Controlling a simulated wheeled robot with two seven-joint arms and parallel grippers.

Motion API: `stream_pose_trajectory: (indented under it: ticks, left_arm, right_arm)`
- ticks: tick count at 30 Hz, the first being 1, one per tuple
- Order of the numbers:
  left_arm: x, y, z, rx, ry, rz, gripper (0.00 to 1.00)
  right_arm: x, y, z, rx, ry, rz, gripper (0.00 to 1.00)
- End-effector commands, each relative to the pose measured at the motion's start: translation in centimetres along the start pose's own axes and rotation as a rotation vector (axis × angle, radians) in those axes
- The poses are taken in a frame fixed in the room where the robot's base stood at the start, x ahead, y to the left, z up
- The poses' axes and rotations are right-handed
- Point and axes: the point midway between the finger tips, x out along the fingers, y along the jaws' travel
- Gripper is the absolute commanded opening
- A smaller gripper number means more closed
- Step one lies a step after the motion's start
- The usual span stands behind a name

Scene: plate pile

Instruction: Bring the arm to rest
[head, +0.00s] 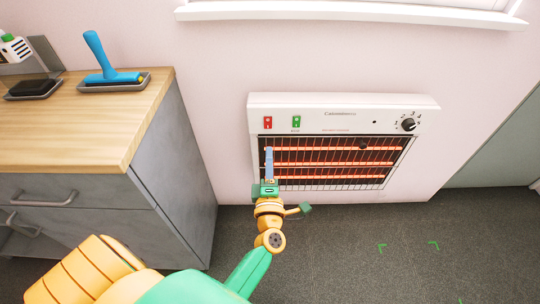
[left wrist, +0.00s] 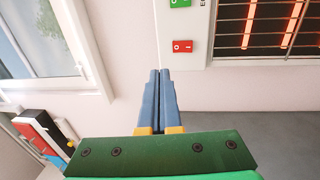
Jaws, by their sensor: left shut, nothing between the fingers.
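My left arm reaches in from the bottom of the head view. Its gripper (head: 269,152) is in front of a white wall heater, with its blue fingers pointing up and away. In the left wrist view the two blue fingers of the left gripper (left wrist: 160,74) lie side by side, shut, with nothing between them. My right gripper shows in neither view.
The heater (head: 345,112) has glowing bars behind a grille, a red and a green switch and a dial. Dark floor (head: 400,250) is open at the right.

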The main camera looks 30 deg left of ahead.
Motion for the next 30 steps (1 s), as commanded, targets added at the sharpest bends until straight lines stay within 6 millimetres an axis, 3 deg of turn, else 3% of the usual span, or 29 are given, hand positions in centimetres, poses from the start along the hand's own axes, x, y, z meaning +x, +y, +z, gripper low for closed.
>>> stream_pose_trajectory:
  ticks: [5, 8, 11, 13, 16, 18, 21, 25, 30]
  left_arm:
    - [-0.1, -0.1, 0.2, 0.014, -0.011, -0.005, 0.0]
    - [-1.5, -2.2, 2.4, 0.201, -0.159, -0.075, 0.0]
    - [-6.8, -8.4, 5.1, 0.584, -0.49, -0.221, 0.0]
    - [-12.4, -13.5, 4.7, 0.854, -0.748, -0.33, 0.0]
    - [-20.9, -19.1, 0.8, 1.171, -1.093, -0.471, 0.0]
    - [-26.2, -21.4, -3.1, 1.345, -1.31, -0.554, 0.0]
    - [-32.0, -22.8, -8.7, 1.522, -1.559, -0.646, 0.0]
    - [-35.9, -23.0, -13.4, 1.639, -1.748, -0.713, 0.0]
    - [-36.9, -23.1, -14.7, 1.67, -1.803, -0.729, 0.0]
  right_arm:
    - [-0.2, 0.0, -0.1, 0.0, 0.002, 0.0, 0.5]
    - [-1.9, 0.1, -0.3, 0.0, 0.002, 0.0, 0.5]
    - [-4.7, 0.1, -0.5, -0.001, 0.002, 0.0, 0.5]
    - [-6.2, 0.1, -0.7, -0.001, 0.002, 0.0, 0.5]
    - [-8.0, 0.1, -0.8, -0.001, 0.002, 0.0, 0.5]
    - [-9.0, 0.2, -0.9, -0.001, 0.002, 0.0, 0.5]
    - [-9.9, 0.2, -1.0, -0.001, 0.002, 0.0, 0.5]
    - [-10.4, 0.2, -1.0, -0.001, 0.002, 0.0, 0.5]
    - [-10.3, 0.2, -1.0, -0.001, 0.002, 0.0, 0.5]
